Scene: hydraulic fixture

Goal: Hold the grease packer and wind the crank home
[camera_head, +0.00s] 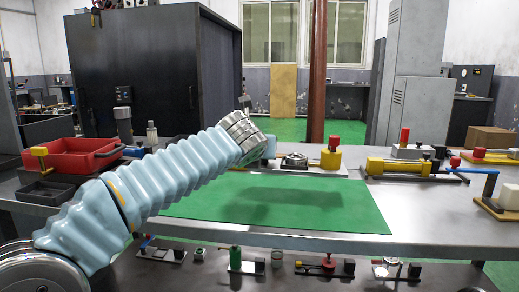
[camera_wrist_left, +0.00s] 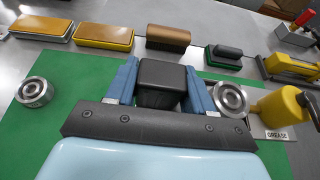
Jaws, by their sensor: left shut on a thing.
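A yellow body with a red top (camera_head: 331,155) stands at the mat's far edge. In the left wrist view, a yellow cylinder (camera_wrist_left: 285,106) stands beside a plate lettered GREASE (camera_wrist_left: 277,135); this seems to be the grease packer. My left gripper (camera_wrist_left: 160,82) has its two blue fingers shut on a black block (camera_wrist_left: 160,75), to the left of the yellow cylinder. A round steel fitting (camera_wrist_left: 230,97) lies just right of the right finger. In the head view my arm mostly hides the left gripper (camera_head: 264,148). I cannot tell which part is the crank. My right gripper is out of view.
The green mat (camera_head: 290,205) is mostly clear. Red bins (camera_head: 85,153) stand at the left. Yellow tools (camera_head: 400,167) and a blue-levered fixture (camera_head: 495,195) stand at the right. Several small fixtures sit on the lower shelf (camera_head: 215,275).

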